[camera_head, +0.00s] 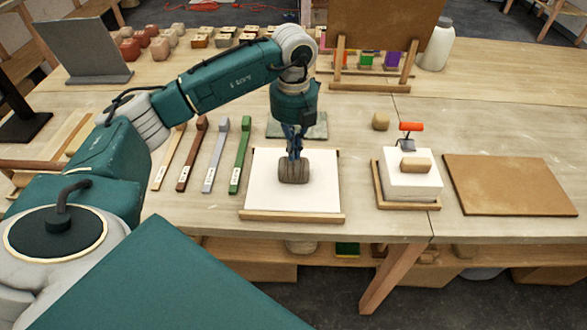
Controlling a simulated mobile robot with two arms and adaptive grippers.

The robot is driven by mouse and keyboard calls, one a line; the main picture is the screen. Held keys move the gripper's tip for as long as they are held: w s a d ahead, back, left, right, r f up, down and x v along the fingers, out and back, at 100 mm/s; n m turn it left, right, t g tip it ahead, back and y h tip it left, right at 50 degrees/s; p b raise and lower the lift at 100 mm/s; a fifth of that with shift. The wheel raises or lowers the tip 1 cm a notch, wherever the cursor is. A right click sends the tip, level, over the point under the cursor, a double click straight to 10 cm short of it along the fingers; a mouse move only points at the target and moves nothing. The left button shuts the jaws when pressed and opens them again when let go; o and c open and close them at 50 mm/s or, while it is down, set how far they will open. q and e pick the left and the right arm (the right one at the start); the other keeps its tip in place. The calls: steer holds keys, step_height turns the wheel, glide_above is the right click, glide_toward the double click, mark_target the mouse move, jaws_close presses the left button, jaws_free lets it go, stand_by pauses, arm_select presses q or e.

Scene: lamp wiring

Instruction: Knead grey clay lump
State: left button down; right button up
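The grey clay lump (294,173) is a dark, rounded block on a white board (265,197) with wooden edging. The board lies at the middle of the table. My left gripper (293,155) points straight down at the lump, with its fingertips at the lump's top. The fingers look narrow from here, and I cannot tell whether they are spread or closed, or whether they hold the lump. My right gripper is not in view.
Several long tools (216,157) lie left of the board. An upright brown panel (380,25) and a white jar (438,45) stand behind.

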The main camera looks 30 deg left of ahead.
arm_select(q)
steer(key=shift+f, duration=0.2)
stand_by(0.5)
steer(key=shift+f+b, duration=0.75)
steer(key=shift+f, duration=0.15)
steer(key=shift+s, duration=0.1)
steer(key=shift+r, duration=0.1)
steer(key=shift+r+p, duration=0.5)
steer(key=shift+r, duration=0.55)
steer(key=shift+f, duration=0.3)
